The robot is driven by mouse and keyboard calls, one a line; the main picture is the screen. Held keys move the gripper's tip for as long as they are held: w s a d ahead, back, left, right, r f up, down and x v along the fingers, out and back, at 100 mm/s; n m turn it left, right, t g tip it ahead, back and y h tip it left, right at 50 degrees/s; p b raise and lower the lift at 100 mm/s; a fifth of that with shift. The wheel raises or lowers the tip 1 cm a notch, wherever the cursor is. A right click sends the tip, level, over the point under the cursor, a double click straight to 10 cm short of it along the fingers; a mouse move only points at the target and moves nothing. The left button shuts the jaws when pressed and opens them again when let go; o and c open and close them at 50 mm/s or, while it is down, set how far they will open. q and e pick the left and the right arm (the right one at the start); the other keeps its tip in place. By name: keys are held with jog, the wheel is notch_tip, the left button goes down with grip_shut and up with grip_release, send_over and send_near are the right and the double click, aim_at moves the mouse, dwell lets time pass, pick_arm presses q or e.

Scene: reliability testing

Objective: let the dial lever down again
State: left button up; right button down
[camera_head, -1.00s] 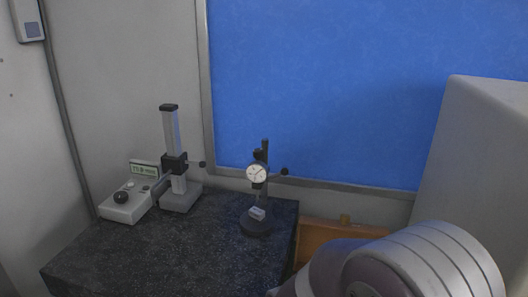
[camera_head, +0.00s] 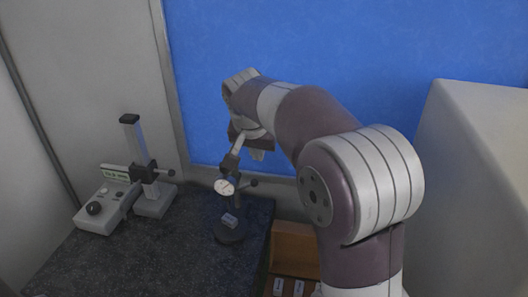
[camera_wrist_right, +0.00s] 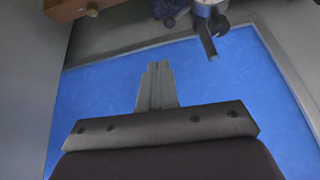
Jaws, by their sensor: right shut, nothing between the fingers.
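The dial gauge (camera_head: 224,187) has a white round face and is mounted on a dark post with a round base (camera_head: 229,236). A small dark knob (camera_head: 254,183) sticks out to the right of the post. My right gripper (camera_head: 236,150) is shut and empty, close above the top of the post in the head view; whether it touches is unclear. In the right wrist view, its fingers (camera_wrist_right: 157,68) are together, and part of the gauge stand (camera_wrist_right: 208,40) shows apart from them at upper right. The dial lever itself is too small to tell. My left gripper is out of view.
A small grey block (camera_head: 230,220) sits on the stand's base. A height gauge (camera_head: 150,196) and a control box (camera_head: 103,207) stand at left on the dark granite plate (camera_head: 165,250). A wooden box (camera_head: 293,243) is beside the plate. A grey cabinet (camera_head: 470,190) stands at right.

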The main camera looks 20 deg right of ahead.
jog(key=s+a+r, duration=0.1)
jog(key=s+a, duration=0.1)
jog(key=b, duration=0.5)
send_near(253, 181)
jog(key=b+x, duration=0.2)
jog(key=x, duration=0.4)
jog(key=shift+d, duration=0.15)
jog(key=shift+d+f, duration=0.25)
jog(key=shift+f, duration=0.1)
jog(key=shift+a, duration=0.2)
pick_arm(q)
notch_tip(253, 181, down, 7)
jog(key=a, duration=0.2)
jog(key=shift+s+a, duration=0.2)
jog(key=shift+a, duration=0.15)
pick_arm(e)
jog(key=shift+w, duration=0.1)
